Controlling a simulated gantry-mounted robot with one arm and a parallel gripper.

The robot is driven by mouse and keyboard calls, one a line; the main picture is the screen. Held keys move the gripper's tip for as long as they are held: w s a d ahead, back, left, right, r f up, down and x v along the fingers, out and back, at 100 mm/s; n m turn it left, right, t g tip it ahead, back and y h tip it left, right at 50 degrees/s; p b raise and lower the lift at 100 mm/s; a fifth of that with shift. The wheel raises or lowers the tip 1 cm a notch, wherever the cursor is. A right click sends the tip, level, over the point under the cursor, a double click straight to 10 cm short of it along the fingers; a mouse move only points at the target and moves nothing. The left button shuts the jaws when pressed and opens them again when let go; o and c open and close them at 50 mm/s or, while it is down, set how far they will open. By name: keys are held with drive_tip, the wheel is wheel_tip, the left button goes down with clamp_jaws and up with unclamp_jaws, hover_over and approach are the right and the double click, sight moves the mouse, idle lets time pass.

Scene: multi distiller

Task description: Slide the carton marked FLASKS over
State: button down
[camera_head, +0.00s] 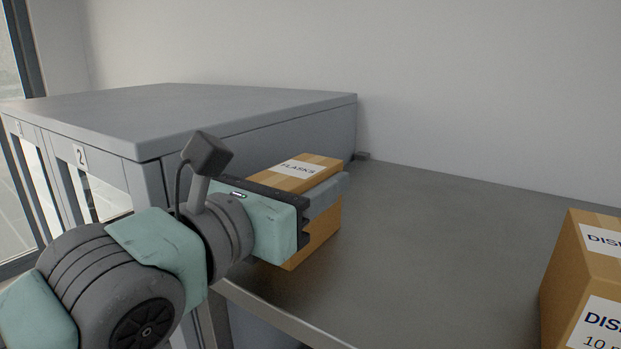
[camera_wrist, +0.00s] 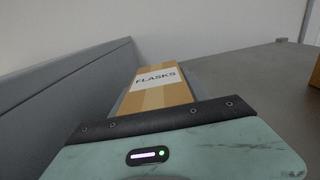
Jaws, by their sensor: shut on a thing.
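The FLASKS carton (camera_head: 310,170) is a brown box with a white label on top. It stands on the grey table (camera_head: 430,230), close to the grey cabinet on its left. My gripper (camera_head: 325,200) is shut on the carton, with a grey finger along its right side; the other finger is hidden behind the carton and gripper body. In the wrist view the carton (camera_wrist: 160,98) lies straight ahead of the gripper body, its label readable.
A grey cabinet (camera_head: 250,135) with numbered doors rises along the table's left. Another carton (camera_head: 585,255), its label starting "DIS", stands at the right edge of the head view. The table between the two cartons is clear.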

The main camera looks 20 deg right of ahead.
drive_tip(key=shift+c, duration=2.4)
unclamp_jaws()
drive_tip(key=shift+a, duration=0.15)
drive_tip(key=b+v, duration=0.3)
drive_tip(key=v, duration=0.6)
drive_tip(key=shift+s+a+b, duration=0.15)
drive_tip(key=shift+a+b, duration=0.15)
drive_tip(key=shift+s+a, duration=0.35)
